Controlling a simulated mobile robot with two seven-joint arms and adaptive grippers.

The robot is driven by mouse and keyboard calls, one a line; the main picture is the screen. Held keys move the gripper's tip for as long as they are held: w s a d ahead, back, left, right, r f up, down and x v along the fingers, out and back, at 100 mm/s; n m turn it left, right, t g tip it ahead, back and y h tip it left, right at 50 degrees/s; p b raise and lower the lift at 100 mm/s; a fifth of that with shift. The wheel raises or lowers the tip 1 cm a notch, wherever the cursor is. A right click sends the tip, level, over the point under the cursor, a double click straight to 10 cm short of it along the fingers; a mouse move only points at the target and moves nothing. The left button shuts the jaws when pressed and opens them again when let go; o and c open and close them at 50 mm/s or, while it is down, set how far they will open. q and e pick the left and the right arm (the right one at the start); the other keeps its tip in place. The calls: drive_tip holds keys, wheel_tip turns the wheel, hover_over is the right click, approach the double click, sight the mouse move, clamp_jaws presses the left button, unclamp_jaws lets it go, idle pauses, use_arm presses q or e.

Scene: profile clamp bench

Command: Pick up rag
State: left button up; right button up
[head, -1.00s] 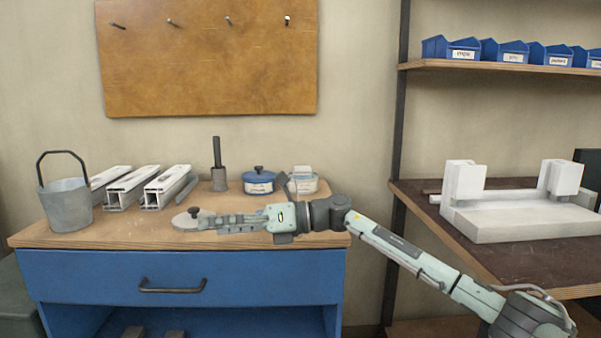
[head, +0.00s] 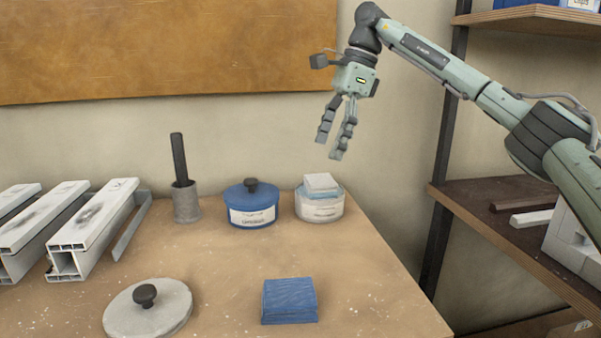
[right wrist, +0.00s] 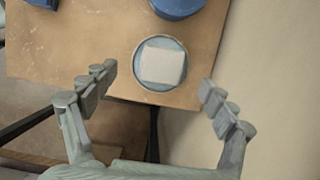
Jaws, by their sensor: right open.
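A white folded rag (head: 321,184) sits in an open pale round tub (head: 319,208) at the back right of the bench, sticking up above the rim. In the right wrist view the rag (right wrist: 162,64) shows as a pale square inside the tub's round rim (right wrist: 137,72). A blue folded cloth (head: 289,301) lies on the bench nearer the front. My right gripper (head: 328,146) is open and empty, fingers pointing down, above the tub and apart from it. In the right wrist view its fingers (right wrist: 157,80) are spread wide, with the tub beyond them. My left gripper is not in view.
A blue lidded pot (head: 252,206) stands just left of the tub. Further left are a grey cup with a dark rod (head: 185,200) and white profiles (head: 92,222). A grey round lid (head: 170,310) lies in front. The bench's right edge is close to the tub.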

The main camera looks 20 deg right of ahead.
sight(320, 179)
drive_tip(key=shift+w+d+r, duration=0.15)
drive_tip(key=shift+w+d, duration=0.05)
drive_tip(key=shift+d, duration=0.25)
drive_tip(key=shift+f, duration=0.2)
drive_tip(key=shift+x, duration=0.85)
drive_tip(key=x, duration=0.4)
drive_tip(key=shift+s+d+f, duration=0.1)
drive_tip(key=shift+f, duration=0.25)
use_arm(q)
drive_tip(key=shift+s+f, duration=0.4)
use_arm(e)
drive_tip(key=shift+f, duration=0.25)
drive_tip(key=shift+c, duration=0.3)
drive_tip(key=c, duration=1.2)
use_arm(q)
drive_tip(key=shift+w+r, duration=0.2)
use_arm(e)
drive_tip(key=shift+r, duration=0.1)
